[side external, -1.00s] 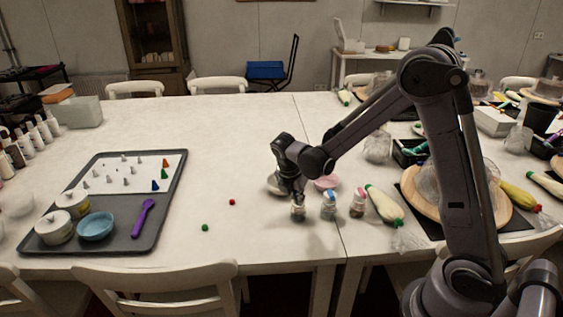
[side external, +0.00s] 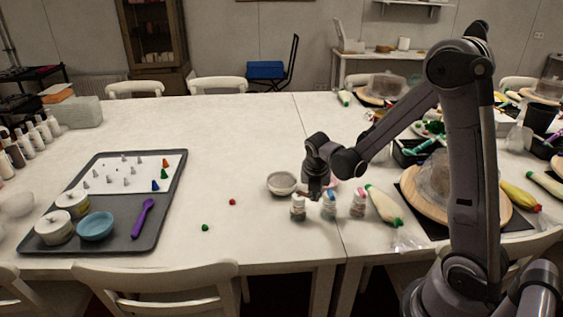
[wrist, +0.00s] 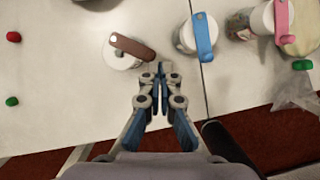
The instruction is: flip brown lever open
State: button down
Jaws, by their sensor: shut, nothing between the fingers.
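The brown lever (wrist: 132,46) lies across the top of a small white-lidded jar (wrist: 118,60) in the wrist view. In the side view that jar (side external: 298,208) is the leftmost of three, and its lever is too small to make out. My gripper (wrist: 161,68) is shut and empty, with its fingertips just right of and slightly below the brown lever's right end. Whether they touch it I cannot tell. In the side view my gripper (side external: 315,195) points down between the left jar and the middle one.
A jar with a blue lever (wrist: 203,36) and one with a pink lever (wrist: 281,22) stand to the right. A white bowl (side external: 282,183) stands behind the left jar. Small red (side external: 232,202) and green (side external: 205,227) pieces lie left. The table between is clear.

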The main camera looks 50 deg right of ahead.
jog(key=shift+d, duration=1.5)
jog(key=shift+w+a, duration=0.1)
jog(key=shift+w, duration=0.1)
jog(key=shift+w+a, duration=0.3)
jog(key=shift+w, duration=0.3)
dwell(0.4)
jog(key=s+a+r, duration=0.3)
jog(key=a+r, duration=0.4)
jog(key=r, duration=0.2)
jog(key=shift+r, duration=0.2)
jog(key=shift+s, duration=0.1)
dwell(0.4)
